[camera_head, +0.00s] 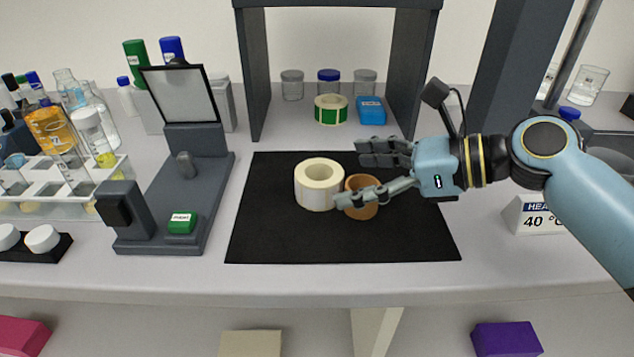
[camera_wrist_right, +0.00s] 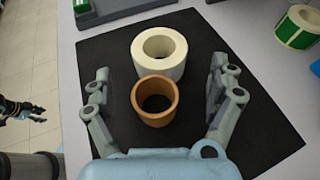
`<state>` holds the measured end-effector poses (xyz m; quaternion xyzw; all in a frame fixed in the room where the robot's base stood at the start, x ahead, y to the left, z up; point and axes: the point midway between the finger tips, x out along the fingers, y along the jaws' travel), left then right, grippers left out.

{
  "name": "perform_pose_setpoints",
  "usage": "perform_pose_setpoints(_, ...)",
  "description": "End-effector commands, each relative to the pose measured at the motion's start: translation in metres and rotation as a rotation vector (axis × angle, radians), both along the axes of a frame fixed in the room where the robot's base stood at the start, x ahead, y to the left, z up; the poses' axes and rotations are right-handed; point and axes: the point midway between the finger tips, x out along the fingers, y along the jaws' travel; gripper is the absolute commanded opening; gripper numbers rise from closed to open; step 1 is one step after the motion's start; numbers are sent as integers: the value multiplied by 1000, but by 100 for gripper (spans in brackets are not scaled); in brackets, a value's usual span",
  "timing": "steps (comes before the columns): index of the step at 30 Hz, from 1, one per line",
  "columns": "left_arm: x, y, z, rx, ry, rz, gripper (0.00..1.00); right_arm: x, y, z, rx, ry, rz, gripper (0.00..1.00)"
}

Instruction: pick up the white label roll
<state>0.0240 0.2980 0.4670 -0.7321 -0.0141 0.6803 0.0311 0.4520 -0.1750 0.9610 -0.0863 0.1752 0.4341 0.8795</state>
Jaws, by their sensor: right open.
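The white label roll (camera_head: 319,184) stands on the black mat (camera_head: 290,245), its hole facing up. A brown ring or cup (camera_head: 361,197) stands just to its right in the head view. My right gripper (camera_head: 353,172) is open and empty, low over the mat, reaching in from the right. In the right wrist view the brown ring (camera_wrist_right: 155,101) lies between the spread fingers, nearer the palm, and the white roll (camera_wrist_right: 159,53) is just beyond it. My left gripper seems to show small at the left edge of the wrist view (camera_wrist_right: 22,108); its jaws are unclear.
A green-and-white label roll (camera_head: 331,110) and a blue box (camera_head: 371,111) stand behind, under a dark frame (camera_head: 253,75). A grey device (camera_head: 165,205) stands left of the mat, and a 40 °C sign (camera_head: 537,215) to the right. The mat's front is clear.

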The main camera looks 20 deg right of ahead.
Motion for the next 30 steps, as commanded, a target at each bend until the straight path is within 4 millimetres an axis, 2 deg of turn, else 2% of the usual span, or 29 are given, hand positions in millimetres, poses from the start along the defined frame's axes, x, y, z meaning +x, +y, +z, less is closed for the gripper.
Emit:
perform_pose_setpoints(9, 5, 9, -3, 10, -7, -4, 40, 25, 34, -16, 4, 0, -1, 91)
perform_pose_setpoints(18, 9, 9, -3, 11, -12, -4, 40, 29, 38, -19, -1, 1, 0, 91)
perform_pose_setpoints(30, 8, 9, -3, 11, -11, -4, 40, 28, 38, -19, -1, 1, 0, 40)
